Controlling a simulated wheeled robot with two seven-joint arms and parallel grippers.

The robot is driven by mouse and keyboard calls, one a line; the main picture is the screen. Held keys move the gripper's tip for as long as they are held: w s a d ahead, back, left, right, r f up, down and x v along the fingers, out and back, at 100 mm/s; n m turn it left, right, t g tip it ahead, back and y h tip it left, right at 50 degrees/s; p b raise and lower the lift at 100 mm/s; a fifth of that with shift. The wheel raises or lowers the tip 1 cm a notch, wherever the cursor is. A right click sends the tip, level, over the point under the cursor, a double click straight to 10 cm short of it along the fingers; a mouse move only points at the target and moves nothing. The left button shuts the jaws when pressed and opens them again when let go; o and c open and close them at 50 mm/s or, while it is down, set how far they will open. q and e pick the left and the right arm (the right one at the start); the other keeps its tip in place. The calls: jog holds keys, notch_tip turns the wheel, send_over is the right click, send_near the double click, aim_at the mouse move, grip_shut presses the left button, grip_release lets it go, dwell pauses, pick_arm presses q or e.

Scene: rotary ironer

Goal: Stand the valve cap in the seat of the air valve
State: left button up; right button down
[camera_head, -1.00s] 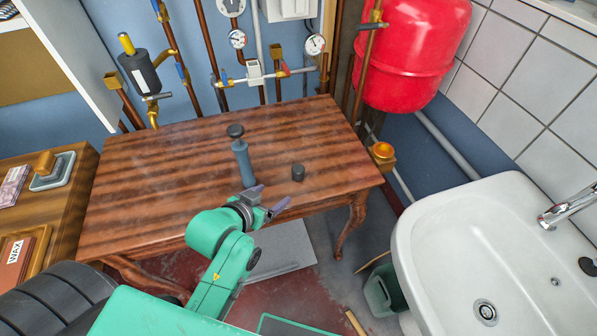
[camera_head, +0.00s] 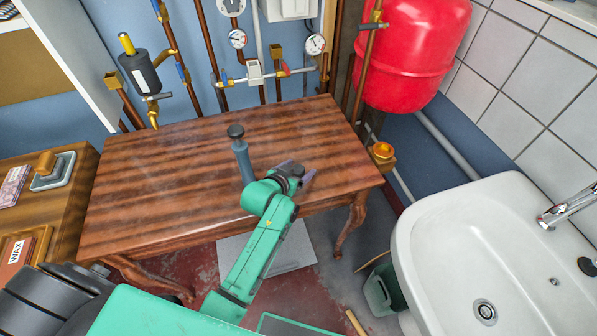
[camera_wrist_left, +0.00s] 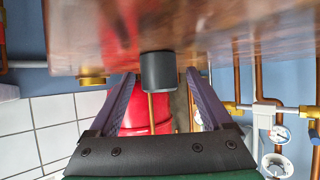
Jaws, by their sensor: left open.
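The valve cap looks to be the small dark cylinder (camera_wrist_left: 158,71) in the left wrist view. It stands on the wooden table, between the two purple fingers of my left gripper (camera_wrist_left: 160,76), with a gap showing to each side. In the head view my left gripper (camera_head: 302,174) is low over the table's front right part and hides the cap. It is open. I cannot surely tell which fitting is the air valve. A brass fitting with an orange round top (camera_head: 382,151) stands right of the table, on a pipe. My right gripper is not in view.
A blue-grey upright cylinder with a dark knob (camera_head: 242,158) stands on the table (camera_head: 150,175) close left of my gripper. Pipes with gauges (camera_head: 315,44) and a red tank (camera_head: 410,50) are behind. A white sink (camera_head: 420,235) is at right. The table's left half is clear.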

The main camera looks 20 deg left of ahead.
pick_arm(q)
jog(key=shift+s, duration=0.15)
grip_shut()
